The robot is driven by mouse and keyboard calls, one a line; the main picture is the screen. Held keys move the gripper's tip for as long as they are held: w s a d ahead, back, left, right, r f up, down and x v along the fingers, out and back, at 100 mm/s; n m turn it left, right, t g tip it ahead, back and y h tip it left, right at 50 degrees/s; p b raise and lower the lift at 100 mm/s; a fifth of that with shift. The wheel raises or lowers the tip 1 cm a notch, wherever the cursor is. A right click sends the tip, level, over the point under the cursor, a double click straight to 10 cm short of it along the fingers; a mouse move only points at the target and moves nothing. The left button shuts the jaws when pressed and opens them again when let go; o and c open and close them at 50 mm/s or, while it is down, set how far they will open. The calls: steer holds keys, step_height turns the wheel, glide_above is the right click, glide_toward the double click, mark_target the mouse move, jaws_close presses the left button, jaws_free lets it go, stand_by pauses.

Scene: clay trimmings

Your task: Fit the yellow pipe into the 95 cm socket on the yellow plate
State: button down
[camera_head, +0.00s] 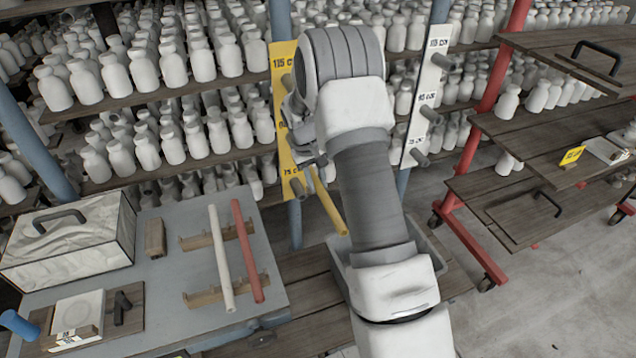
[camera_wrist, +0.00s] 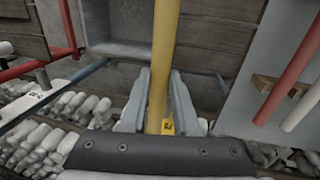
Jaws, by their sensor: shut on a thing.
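The yellow pipe (camera_head: 328,205) slants down and right from my gripper (camera_head: 311,163) in the head view. In the wrist view my gripper (camera_wrist: 160,95) is shut on the yellow pipe (camera_wrist: 165,40), with a finger on each side. The yellow plate (camera_head: 279,62) stands upright on a blue post, with its 115 cm label at the top and its 75 cm socket (camera_head: 297,187) low down. The middle label and the 95 cm socket are largely hidden behind my arm and gripper. A small piece of yellow plate shows behind the fingers in the wrist view.
A white plate (camera_head: 427,90) with its own sockets stands to the right. A red pipe (camera_head: 246,250) and a white pipe (camera_head: 221,258) lie on wooden rests on the blue-grey table (camera_head: 185,222). Shelves of white bottles fill the back. A grey bin (camera_head: 338,250) stands below my arm.

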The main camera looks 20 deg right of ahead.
steer(key=shift+w, duration=3.05)
steer(key=shift+w, duration=0.35)
steer(key=shift+w, duration=0.6)
steer(key=c, duration=0.6)
jaws_free()
steer(key=shift+a+r, duration=0.55)
steer(key=shift+r, duration=2.3)
steer(key=shift+a+r, duration=0.6)
steer(key=shift+r, duration=2.25)
steer(key=shift+a+r, duration=0.55)
steer(key=shift+r, duration=2.3)
